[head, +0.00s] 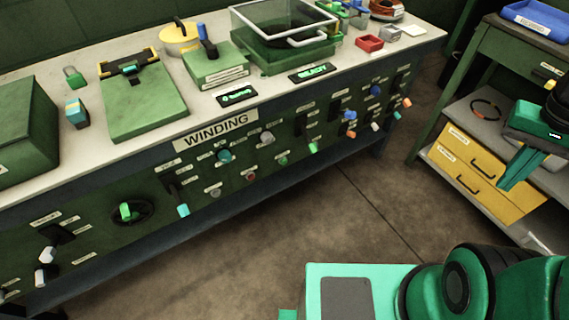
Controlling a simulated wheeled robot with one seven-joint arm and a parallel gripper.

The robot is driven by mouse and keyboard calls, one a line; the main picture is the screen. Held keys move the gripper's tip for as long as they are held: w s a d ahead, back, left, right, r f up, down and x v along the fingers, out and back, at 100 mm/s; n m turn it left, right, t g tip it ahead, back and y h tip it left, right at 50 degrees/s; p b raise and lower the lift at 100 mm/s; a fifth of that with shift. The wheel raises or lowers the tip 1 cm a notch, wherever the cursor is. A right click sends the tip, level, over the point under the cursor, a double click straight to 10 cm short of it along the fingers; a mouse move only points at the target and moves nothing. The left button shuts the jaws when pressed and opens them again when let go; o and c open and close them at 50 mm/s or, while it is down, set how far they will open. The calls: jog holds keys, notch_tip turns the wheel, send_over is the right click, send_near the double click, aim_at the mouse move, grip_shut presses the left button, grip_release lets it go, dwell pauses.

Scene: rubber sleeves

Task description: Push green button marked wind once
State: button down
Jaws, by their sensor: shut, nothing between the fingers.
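A bench panel under the WINDING sign (217,132) holds several knobs and buttons. A small green button (283,160) sits low on this panel, and a brighter green control (313,148) sticks out to its right. Their small labels are too blurred to read, so I cannot tell which is marked wind. My gripper (510,178) is at the right edge, with its teal fingers shut and empty, pointing down in front of the side shelf. It is well apart from the panel and touches no button.
A teal knob (224,155) and a grey knob (266,138) stick out near the green buttons. Blue and orange levers are farther right. A READY display (313,72) lies on the bench top. A side shelf with yellow drawers (470,178) stands right. The floor between is clear.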

aim_at(284, 162)
jog(key=w+f+h, duration=0.3)
jog(key=w+f, duration=0.2)
jog(key=w, duration=0.6)
jog(key=w+a+f+n+t+h, duration=0.1)
jog(key=w+a+f+t+h, duration=0.15)
jog(key=w+a+f, duration=0.5)
jog(key=w+a+f+t+h, duration=0.25)
jog(key=w+a+f, duration=0.25)
jog(key=w+f, duration=0.5)
jog(key=w+a+f+n+t, duration=0.2)
jog(key=a+f+t, duration=0.1)
jog(key=a+f, duration=0.3)
jog(key=w+a+f+n+t, duration=0.2)
jog(key=a+f, duration=0.2)
jog(key=a, duration=0.3)
jog(key=s+a+f+n+t+y, duration=0.2)
jog(key=s+a+f+y, duration=0.1)
jog(key=a+f, duration=0.3)
jog(key=s+a+f+n+t+y, duration=0.3)
jog(key=a+f, duration=0.4)
jog(key=f, duration=0.1)
jog(key=shift+a+n+y, duration=0.15)
jog(key=shift+n+y, duration=0.15)
jog(key=w+a, duration=0.4)
jog(key=w, duration=0.3)
jog(key=shift+a, duration=0.4)
jog(key=shift+w+a, duration=0.1)
jog(key=shift+w, duration=0.05)
